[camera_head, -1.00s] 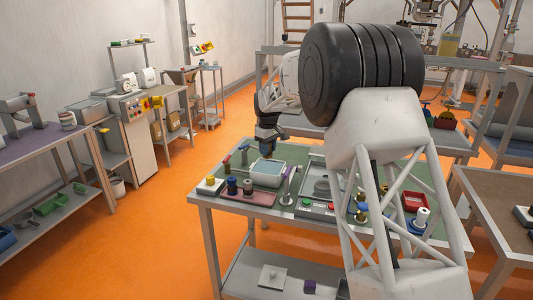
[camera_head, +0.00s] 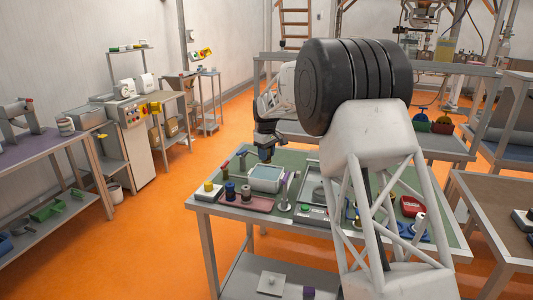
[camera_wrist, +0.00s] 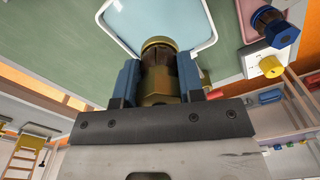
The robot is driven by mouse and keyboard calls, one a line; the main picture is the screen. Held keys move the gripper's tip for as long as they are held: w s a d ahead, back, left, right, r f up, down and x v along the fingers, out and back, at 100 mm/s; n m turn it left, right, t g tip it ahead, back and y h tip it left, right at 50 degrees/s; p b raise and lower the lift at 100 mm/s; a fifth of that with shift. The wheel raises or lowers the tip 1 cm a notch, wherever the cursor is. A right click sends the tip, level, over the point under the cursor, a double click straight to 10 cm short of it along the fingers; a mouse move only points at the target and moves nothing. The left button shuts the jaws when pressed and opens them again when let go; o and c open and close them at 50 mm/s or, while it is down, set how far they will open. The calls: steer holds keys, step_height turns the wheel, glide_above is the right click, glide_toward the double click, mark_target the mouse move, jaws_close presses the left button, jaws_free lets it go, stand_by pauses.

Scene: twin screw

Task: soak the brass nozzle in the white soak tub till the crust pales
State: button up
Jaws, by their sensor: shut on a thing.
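In the wrist view my gripper (camera_wrist: 159,80) is shut on the brass nozzle (camera_wrist: 158,58), which sits between its two blue fingers. The nozzle has a dark brown crusted band near its outer end and dull brass below it. The white soak tub (camera_wrist: 213,38) with pale blue liquid lies just beyond the nozzle. In the head view my gripper (camera_head: 265,154) points down at the back edge of the tub (camera_head: 266,190). The nozzle is too small to make out there, and I cannot tell whether it touches the liquid.
A pinkish tray (camera_head: 247,203) with dark blue and brown knobbed parts stands in front of the tub. A yellow-topped white block (camera_head: 208,190) is to its left. An upright post (camera_head: 284,195) stands close to the tub's right. Grey trays and a red bin (camera_head: 411,206) lie farther right.

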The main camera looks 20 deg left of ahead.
steer(key=shift+f, duration=4.9)
steer(key=shift+f, duration=0.1)
steer(key=shift+r, duration=4.25)
